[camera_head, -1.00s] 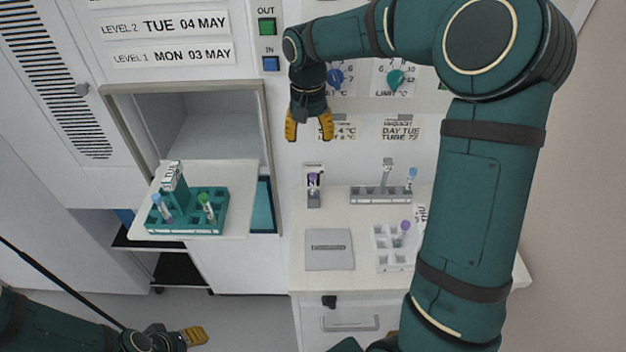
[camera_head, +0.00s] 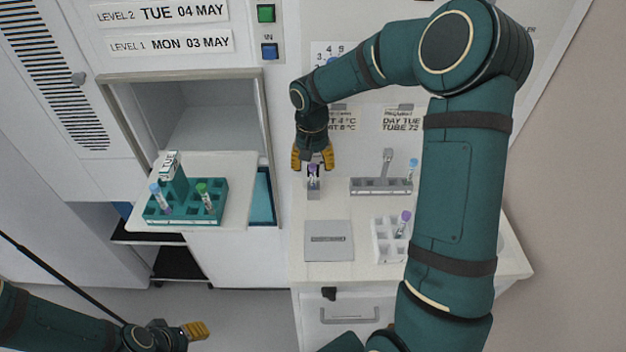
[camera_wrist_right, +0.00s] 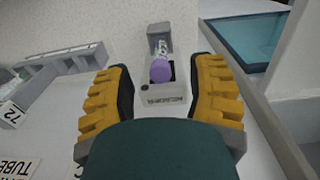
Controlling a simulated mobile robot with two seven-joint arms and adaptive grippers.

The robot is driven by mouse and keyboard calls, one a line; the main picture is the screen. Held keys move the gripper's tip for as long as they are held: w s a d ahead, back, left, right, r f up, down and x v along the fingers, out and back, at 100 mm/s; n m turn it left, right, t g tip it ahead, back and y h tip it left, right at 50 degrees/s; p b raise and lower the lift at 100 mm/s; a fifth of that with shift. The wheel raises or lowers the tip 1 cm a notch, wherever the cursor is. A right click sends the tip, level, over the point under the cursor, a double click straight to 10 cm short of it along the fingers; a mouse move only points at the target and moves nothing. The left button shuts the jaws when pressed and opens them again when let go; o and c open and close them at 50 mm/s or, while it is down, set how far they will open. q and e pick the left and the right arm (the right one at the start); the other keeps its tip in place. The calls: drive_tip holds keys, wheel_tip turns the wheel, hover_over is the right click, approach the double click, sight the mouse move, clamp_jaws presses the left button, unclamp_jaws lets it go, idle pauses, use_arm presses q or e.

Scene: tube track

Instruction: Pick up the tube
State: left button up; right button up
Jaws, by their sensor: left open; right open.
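A purple-capped tube (camera_head: 313,172) stands in a small grey single holder at the back of the white counter. The tube also shows in the right wrist view (camera_wrist_right: 161,68), with its purple cap towards me. My right gripper (camera_head: 313,160) is open just above the tube. In the right wrist view the yellow fingers (camera_wrist_right: 163,100) lie to either side of the tube and holder, apart from them. My left gripper (camera_head: 197,331) is at the lower left, away from the counter, open and empty.
A teal rack (camera_head: 186,216) with a blue-capped and a green-capped tube sits on the pulled-out tray. On the counter are a grey rack (camera_head: 380,187) with a blue-capped tube, a white rack (camera_head: 383,245) with a purple-capped tube, and a grey plate (camera_head: 329,241).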

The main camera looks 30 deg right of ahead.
drive_tip(key=shift+f, duration=0.65)
clamp_jaws()
drive_tip(key=shift+r, duration=0.1)
drive_tip(key=r, duration=0.7)
drive_tip(key=shift+s+a+r+p, duration=0.1)
drive_tip(key=shift+s+a+p, duration=0.1)
drive_tip(key=shift+s+p, duration=0.1)
drive_tip(key=s+a+b, duration=0.1)
drive_tip(key=s+a, duration=0.8)
drive_tip(key=s, duration=0.5)
drive_tip(key=shift+s, duration=0.4)
drive_tip(key=shift+w, duration=0.1)
